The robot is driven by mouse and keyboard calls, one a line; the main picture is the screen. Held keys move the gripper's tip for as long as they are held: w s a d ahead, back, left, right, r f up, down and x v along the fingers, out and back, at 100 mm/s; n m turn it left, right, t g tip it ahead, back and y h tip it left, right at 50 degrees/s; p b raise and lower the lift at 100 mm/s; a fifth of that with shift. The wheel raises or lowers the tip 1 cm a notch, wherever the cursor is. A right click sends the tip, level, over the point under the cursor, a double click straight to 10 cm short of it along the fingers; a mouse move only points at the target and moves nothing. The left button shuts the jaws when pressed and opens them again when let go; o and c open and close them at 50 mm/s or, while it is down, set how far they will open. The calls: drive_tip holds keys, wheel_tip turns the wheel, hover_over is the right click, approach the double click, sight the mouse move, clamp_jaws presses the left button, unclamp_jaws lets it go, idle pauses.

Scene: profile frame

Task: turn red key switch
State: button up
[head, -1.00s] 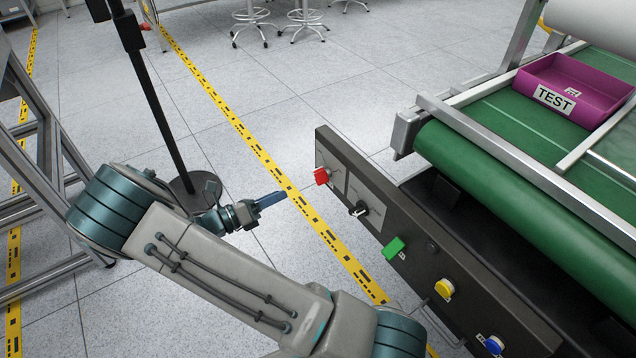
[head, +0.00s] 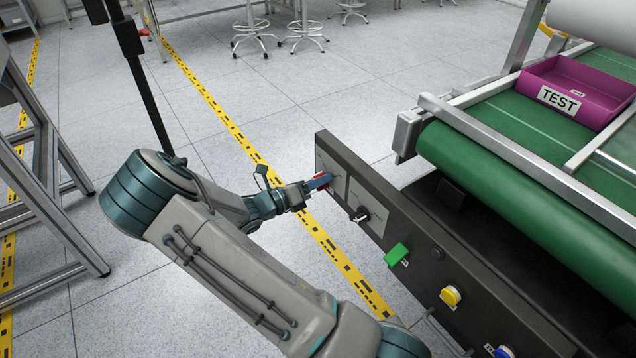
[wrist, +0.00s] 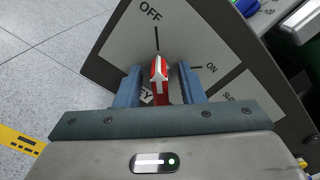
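The red key switch (wrist: 159,78) is on the grey-white plate of the control panel (head: 345,180). Its white arrow points to the OFF mark; the ON mark (wrist: 211,68) is to the right on the plate. My gripper (wrist: 160,70) is open, with one blue finger on each side of the red switch. A gap shows between the switch and each finger in the wrist view. In the head view my gripper (head: 318,182) is at the panel's left end and mostly hides the red switch (head: 320,175).
A green conveyor (head: 470,185) carries a purple TEST bin (head: 590,98). Open floor lies left of the panel.

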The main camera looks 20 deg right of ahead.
drive_tip(key=shift+c, duration=0.2)
clamp_jaws()
drive_tip(key=m+p, duration=0.2)
drive_tip(key=m, duration=0.1)
drive_tip(key=shift+r+m, duration=0.15)
drive_tip(key=shift+m, duration=0.25)
drive_tip(key=m+p, duration=0.1)
drive_tip(key=m, duration=0.3)
drive_tip(key=shift+s+m+p, duration=0.1)
drive_tip(key=shift+m+p, duration=0.2)
drive_tip(key=shift+p, duration=0.05)
drive_tip(key=m, duration=0.4)
drive_tip(key=shift+s+m, duration=0.1)
drive_tip(key=shift+m, duration=0.2)
drive_tip(key=m, duration=0.4)
drive_tip(key=shift+f+m, duration=0.2)
drive_tip(key=shift+m, duration=0.2)
